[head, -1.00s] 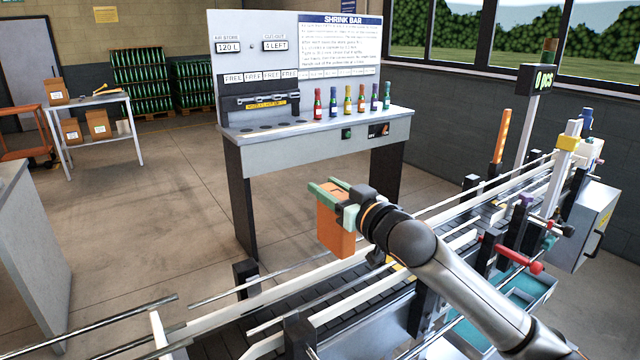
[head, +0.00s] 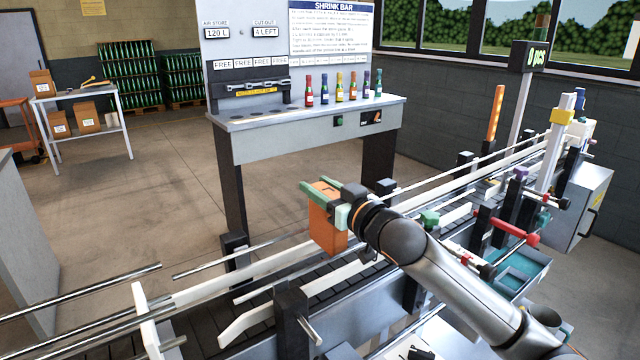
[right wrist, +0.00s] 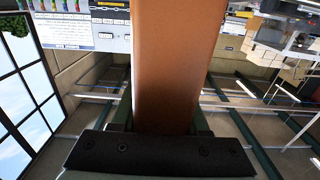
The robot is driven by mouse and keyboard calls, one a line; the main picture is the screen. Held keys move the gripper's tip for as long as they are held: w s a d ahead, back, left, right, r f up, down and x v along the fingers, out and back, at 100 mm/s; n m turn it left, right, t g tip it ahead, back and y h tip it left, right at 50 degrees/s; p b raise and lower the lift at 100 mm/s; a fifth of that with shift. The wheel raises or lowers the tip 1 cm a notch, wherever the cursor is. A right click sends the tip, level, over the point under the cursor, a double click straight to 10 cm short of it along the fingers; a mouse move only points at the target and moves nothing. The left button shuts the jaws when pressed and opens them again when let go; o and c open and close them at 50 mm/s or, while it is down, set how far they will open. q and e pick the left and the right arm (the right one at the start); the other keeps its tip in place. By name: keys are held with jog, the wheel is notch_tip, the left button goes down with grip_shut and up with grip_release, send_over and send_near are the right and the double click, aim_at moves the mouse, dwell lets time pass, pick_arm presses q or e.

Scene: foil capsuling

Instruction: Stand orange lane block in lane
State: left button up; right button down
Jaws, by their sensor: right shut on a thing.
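The orange lane block (head: 327,226) is held upright in my right gripper (head: 328,198), above the conveyor. One green finger shows along its upper left side and a paler finger pad at its right. In the right wrist view the block (right wrist: 178,65) fills the middle, close to the palm. The lane (head: 285,285) is a dark conveyor belt between white rails, running from lower left to upper right. The block overlaps the far white rail in the head view; I cannot tell whether its lower end touches anything. My left gripper is not in view.
Metal guide rods (head: 85,290) and a black post (head: 291,312) flank the lane at lower left. A red-handled clamp (head: 515,232) stands at right. The shrink bar bench (head: 300,130) with several small bottles is behind. Open floor (head: 130,200) lies at left.

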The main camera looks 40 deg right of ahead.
aim_at(320, 219)
jog(key=shift+f+b, duration=1.3)
jog(key=shift+f, duration=1.2)
jog(key=shift+f+b, duration=0.3)
jog(key=shift+f, duration=0.65)
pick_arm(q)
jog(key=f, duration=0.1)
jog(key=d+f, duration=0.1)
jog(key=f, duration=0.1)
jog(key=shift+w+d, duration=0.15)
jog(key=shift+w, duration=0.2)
pick_arm(e)
jog(key=shift+f, duration=0.2)
